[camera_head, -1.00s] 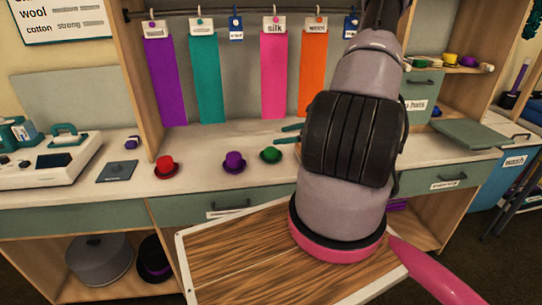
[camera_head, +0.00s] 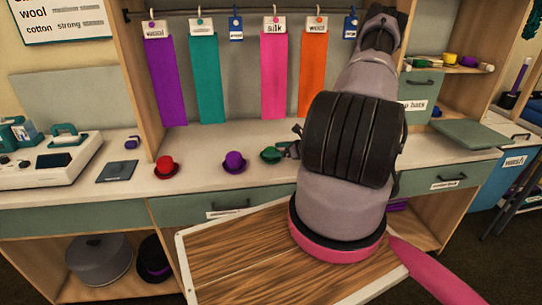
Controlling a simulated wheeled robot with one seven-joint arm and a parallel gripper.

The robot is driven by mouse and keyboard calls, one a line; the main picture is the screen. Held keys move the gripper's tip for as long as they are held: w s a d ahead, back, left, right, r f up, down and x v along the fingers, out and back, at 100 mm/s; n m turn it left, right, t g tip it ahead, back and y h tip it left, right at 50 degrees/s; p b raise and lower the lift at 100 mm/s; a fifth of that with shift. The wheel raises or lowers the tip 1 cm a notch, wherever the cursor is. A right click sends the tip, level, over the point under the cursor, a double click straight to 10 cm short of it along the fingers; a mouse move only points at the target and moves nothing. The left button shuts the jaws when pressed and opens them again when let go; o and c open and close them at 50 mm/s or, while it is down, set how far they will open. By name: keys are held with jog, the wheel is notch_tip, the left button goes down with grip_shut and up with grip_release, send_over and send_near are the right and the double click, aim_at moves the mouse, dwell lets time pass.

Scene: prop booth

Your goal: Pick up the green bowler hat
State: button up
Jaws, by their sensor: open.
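The green bowler hat (camera_head: 269,155) sits on the white counter, at the right end of a row of small hats. My gripper (camera_head: 285,150) shows only in part beside my large dark arm joint. Its dark fingers are at the hat's right side, and one tip appears to overlap the hat in the picture. The jaws are open. I cannot tell whether they touch the hat or stand around it. My arm hides the counter to the right of the hat.
A purple hat (camera_head: 234,162) stands close to the left of the green one, and a red hat (camera_head: 166,167) stands farther left. Coloured fabric strips hang behind, including a pink one (camera_head: 274,76). A dark flat pad (camera_head: 118,170) lies on the counter at left.

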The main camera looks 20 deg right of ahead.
jog(key=shift+x, duration=1.15)
jog(key=c, duration=1.3)
jog(key=shift+c, duration=0.2)
